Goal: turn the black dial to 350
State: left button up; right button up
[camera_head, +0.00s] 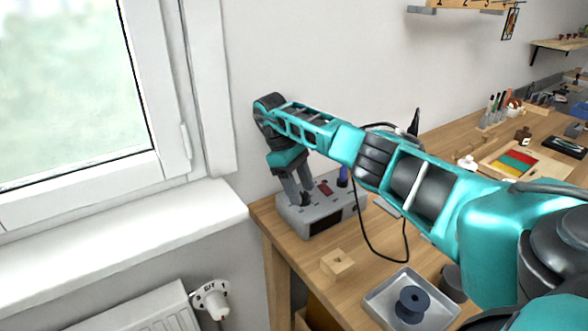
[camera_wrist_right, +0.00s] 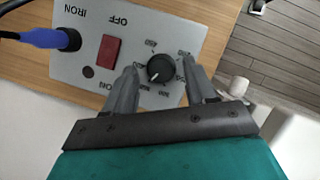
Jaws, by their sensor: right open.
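The black dial (camera_wrist_right: 161,68) sits on the top panel of a grey soldering station (camera_head: 322,214), which also shows in the right wrist view (camera_wrist_right: 75,18). The dial has a white pointer mark and printed numbers around it, too small to read surely. My right gripper (camera_head: 304,199) is over the station. In the right wrist view its fingers (camera_wrist_right: 163,76) are apart, one on each side of the dial, and open. I cannot tell whether they touch it. In the head view the gripper hides the dial. My left gripper is not in view.
Beside the dial are a red switch (camera_wrist_right: 109,50) and a blue plug (camera_wrist_right: 50,38) with a black cable. A wooden block (camera_head: 338,263) and a grey tray (camera_head: 378,304) with a dark spool (camera_head: 411,303) stand in front. The window sill (camera_head: 120,245) is at left.

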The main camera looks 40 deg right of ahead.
jog(key=v, duration=1.2)
jog(key=shift+r, duration=0.1)
dwell(0.4)
